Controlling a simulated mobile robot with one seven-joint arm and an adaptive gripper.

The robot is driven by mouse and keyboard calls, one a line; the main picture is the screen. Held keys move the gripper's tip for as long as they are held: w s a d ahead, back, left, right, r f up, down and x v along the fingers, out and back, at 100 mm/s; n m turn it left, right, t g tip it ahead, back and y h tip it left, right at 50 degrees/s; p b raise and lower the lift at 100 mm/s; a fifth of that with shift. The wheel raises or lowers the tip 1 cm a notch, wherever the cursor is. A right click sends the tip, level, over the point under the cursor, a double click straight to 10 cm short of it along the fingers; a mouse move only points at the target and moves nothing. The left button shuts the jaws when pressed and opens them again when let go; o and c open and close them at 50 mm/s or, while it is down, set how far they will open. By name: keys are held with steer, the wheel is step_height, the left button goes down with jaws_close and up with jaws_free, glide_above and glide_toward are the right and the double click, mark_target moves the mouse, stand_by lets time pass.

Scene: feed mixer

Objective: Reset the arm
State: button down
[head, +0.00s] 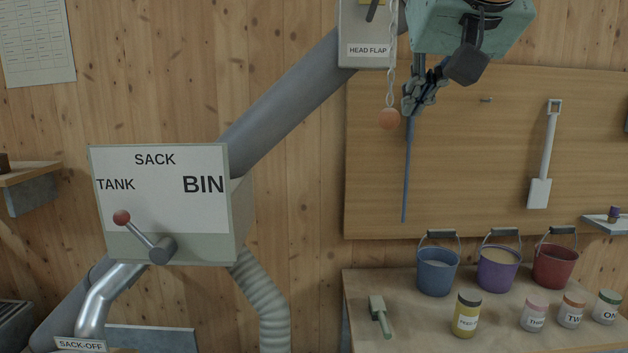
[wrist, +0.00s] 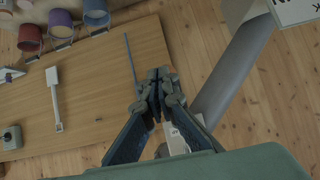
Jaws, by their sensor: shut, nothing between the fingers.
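My gripper (head: 412,104) is up high in the head view, in front of the top left part of the wooden board, with its fingers pointing down and left. It also shows in the wrist view (wrist: 157,76), where its two fingers meet and hold nothing. My arm comes in from the top edge of the head view. A thin blue rod (head: 406,175) appears just below the fingertips; in the wrist view the rod (wrist: 131,60) lies to the left of the fingers, apart from them.
A lever box (head: 160,190) and grey pipe (head: 285,100) stand left. Buckets (head: 437,272) and jars (head: 467,314) stand on the table below. A white shovel (head: 543,160) hangs right.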

steer(key=s+f+g+p, duration=0.1)
steer(key=s+f, duration=0.3)
steer(key=f, duration=0.6)
steer(key=s+f+g+p, duration=0.2)
steer(key=s+f, duration=0.3)
steer(key=f, duration=0.6)
steer(key=s+f+g+p, duration=0.2)
steer(key=s+f, duration=0.3)
steer(key=f, duration=0.5)
steer(key=shift+a+f+p, duration=0.2)
steer(key=shift+a+p, duration=0.05)
steer(key=shift+p, duration=0.3)
steer(key=shift+a, duration=0.1)
